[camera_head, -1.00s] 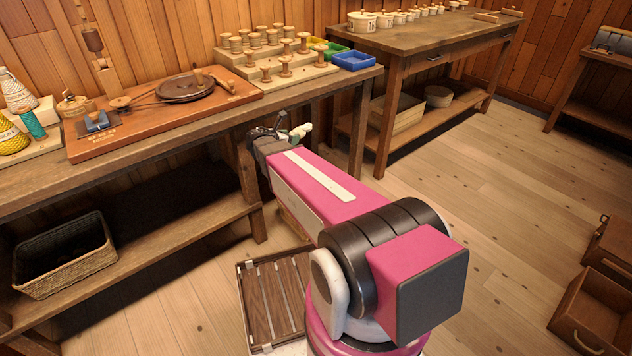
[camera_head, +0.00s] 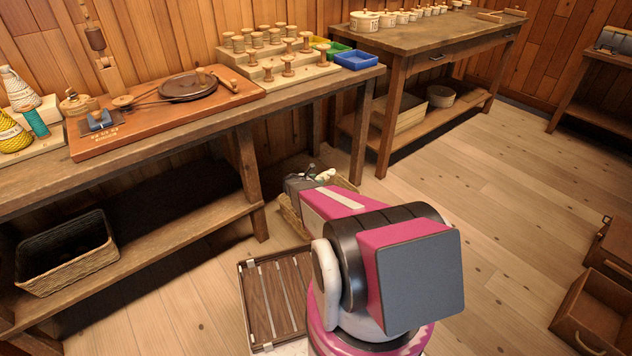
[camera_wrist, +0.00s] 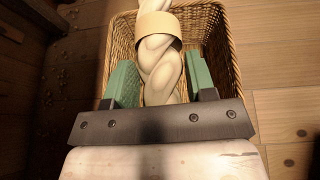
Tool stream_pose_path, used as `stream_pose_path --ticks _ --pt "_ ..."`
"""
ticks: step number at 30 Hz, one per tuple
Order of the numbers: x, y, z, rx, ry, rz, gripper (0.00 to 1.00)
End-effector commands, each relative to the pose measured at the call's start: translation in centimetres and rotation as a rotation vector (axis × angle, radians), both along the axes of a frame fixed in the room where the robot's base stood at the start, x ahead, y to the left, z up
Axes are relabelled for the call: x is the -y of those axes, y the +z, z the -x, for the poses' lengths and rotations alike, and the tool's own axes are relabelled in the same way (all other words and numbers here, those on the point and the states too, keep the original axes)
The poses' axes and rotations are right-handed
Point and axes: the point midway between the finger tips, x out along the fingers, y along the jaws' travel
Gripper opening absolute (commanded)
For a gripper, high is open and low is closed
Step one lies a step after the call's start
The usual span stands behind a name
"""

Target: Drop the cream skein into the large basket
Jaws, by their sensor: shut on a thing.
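The cream skein (camera_wrist: 162,72) is a twisted hank with a pale band around it, held between the green fingers of my gripper (camera_wrist: 160,84) in the wrist view. My gripper is shut on it. The large wicker basket (camera_wrist: 227,78) lies beneath and beyond the skein in that view, and the skein appears over its opening. In the head view the basket (camera_head: 290,215) stands on the floor by the workbench, mostly hidden by my arm. My gripper (camera_head: 322,177) is above it there, with a bit of the cream skein showing.
A workbench (camera_head: 205,130) with spools and a turning board runs along the left. A smaller dark-lined basket (camera_head: 75,262) sits on its lower shelf. A second table (camera_head: 425,40) stands behind. A slatted wooden piece (camera_head: 272,300) lies beside my base.

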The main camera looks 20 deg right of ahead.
Motion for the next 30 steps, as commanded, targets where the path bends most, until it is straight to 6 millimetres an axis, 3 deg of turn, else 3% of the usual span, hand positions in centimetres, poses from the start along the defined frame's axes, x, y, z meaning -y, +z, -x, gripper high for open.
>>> stream_pose_path --ticks 8,18,29,30 --pt "0.0 -1.7 -0.1 0.000 0.000 0.000 0.27" --pt "0.0 -5.2 -0.1 0.000 0.000 0.000 0.27" --pt "0.0 -5.9 0.0 0.000 0.000 0.000 0.27" --pt "0.0 -5.9 0.0 0.000 0.000 0.000 0.54"
